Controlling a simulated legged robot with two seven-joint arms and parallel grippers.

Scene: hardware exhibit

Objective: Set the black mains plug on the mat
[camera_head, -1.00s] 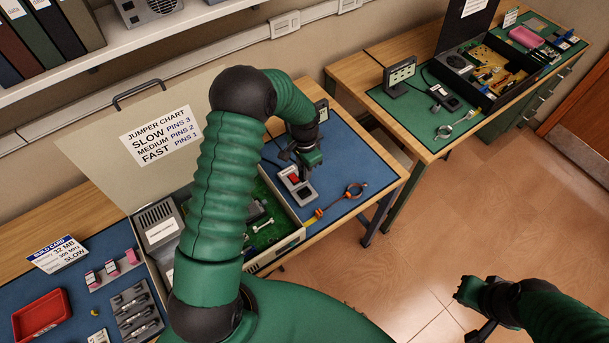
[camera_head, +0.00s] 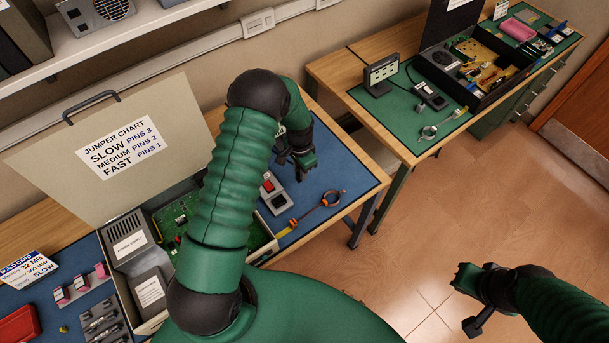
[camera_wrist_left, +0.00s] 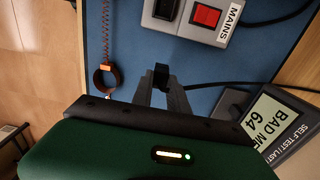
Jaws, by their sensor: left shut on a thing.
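My left gripper (camera_head: 304,172) is over the blue mat (camera_head: 333,170), right of the mains box with a red switch (camera_head: 268,186). In the left wrist view its two fingers (camera_wrist_left: 163,86) are shut on the black mains plug (camera_wrist_left: 161,74), with a black cable running off to the right. The plug is apart from the mains box (camera_wrist_left: 207,15), above bare blue mat (camera_wrist_left: 130,50) in that view. Its exact height over the mat cannot be told. In the head view the plug is hard to make out. My right gripper (camera_head: 462,280) is over the floor, far from the mat.
An orange wrist strap (camera_head: 332,198) with a coiled cord lies near the mat's front edge. A display unit (camera_wrist_left: 270,125) stands close to the gripper. The open computer case (camera_head: 170,222) is to the left. A second bench with a green mat (camera_head: 395,108) stands at right.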

